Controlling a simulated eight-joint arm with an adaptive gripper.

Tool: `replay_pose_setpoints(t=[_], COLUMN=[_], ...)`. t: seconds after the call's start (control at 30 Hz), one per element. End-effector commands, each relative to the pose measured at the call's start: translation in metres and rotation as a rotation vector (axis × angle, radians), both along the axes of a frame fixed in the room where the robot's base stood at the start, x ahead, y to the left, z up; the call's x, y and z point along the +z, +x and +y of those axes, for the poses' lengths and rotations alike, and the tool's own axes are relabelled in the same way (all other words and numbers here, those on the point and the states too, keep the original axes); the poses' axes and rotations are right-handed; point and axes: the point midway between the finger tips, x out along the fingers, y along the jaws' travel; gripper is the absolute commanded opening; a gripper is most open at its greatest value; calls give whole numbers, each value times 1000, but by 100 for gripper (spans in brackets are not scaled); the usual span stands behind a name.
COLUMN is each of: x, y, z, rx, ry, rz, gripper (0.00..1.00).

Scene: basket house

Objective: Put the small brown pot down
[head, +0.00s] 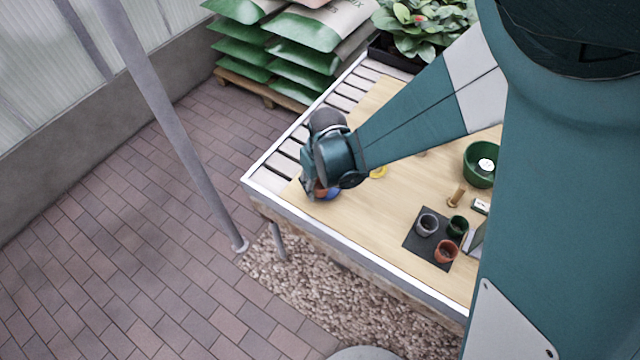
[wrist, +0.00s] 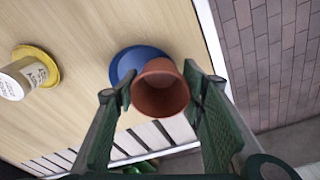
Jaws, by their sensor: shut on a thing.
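The small brown pot (wrist: 160,88) is between the fingers of my gripper (wrist: 163,92) in the wrist view, its open mouth facing the camera. My gripper is shut on it. A blue saucer (wrist: 127,60) lies on the wooden board just behind the pot in that view and is partly covered by it. Whether the pot touches the saucer cannot be told. In the head view my gripper (head: 318,188) is over the board's left corner, with a bit of the brown pot (head: 320,187) and the blue saucer (head: 333,194) showing beneath it.
A yellow saucer (wrist: 45,68) with a labelled pale container (wrist: 18,78) is beside the blue one. A dark mat (head: 411,244) holds several small pots to the right. A green bowl (head: 474,170) stands farther back. The table edge (head: 300,213) is close to my gripper.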

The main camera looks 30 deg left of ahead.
Motion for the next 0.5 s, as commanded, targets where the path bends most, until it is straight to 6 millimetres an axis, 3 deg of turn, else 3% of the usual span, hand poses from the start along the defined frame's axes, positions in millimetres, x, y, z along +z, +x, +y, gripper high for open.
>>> replay_pose_setpoints(t=[0.03,0.13,0.5], x=[-1,0,0], y=[0,0,0], z=[0,0,0], rx=[0,0,0], ry=[0,0,0], rz=[0,0,0], gripper=[42,55,55])
